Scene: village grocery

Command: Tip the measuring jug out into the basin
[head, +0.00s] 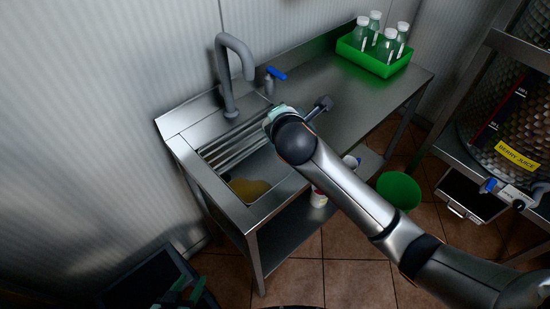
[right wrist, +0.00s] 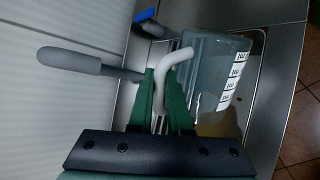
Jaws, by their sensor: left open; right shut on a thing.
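The measuring jug (right wrist: 210,70) is clear and bluish with white scale labels down one side. In the right wrist view my right gripper (right wrist: 165,85) is shut on its white handle (right wrist: 183,58). The jug is over the sink basin; its exact tilt is hard to tell, and I make out no liquid inside it. The steel basin (head: 272,205) has a yellow-brown puddle (head: 250,188) at its bottom; yellow-brown also shows below the jug in the right wrist view (right wrist: 222,126). My right arm hides the jug and most of that gripper in the head view. My left gripper (head: 180,293) is open and empty, low at the left.
A grey tap (head: 228,75) with a blue lever (head: 277,73) stands behind the basin, close to my right gripper. A green crate of bottles (head: 375,58) is at the counter's far end. A green bucket (head: 399,190) and a berry juice tank (head: 515,130) are at the right.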

